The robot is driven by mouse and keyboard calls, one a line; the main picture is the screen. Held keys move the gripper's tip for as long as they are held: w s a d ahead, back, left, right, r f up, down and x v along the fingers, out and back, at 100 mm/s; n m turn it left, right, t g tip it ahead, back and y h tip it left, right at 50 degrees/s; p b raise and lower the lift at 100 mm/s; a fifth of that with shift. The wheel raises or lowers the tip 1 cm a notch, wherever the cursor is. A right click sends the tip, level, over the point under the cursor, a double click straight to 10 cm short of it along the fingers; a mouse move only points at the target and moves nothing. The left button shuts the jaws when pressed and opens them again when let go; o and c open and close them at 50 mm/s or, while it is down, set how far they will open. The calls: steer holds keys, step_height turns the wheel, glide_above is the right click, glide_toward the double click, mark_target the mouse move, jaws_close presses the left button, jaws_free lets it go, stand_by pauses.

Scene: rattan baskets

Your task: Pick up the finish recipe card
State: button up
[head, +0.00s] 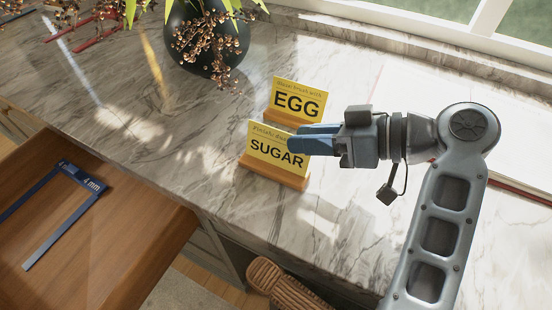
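The finish recipe card (277,151) is yellow, reads "Finish" in small print above a large "SUGAR", and stands upright in an orange-brown wooden base (273,178) on the marble counter. My gripper (294,138) reaches in from the right with its blue fingers at the card's upper right corner, covering part of the small print. One finger shows a little above and behind the other. I cannot tell whether the card is between them, whether they touch it, or how wide they are apart.
A second yellow card reading "EGG" (298,102) stands just behind in its own base. A dark vase (206,35) with berries is at the back. An open book (510,165) lies behind my arm.

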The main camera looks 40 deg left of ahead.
mark_target(274, 156)
steer(key=shift+p+x, duration=0.5)
steer(key=shift+x, duration=1.75)
steer(key=shift+f, duration=0.15)
jaws_close()
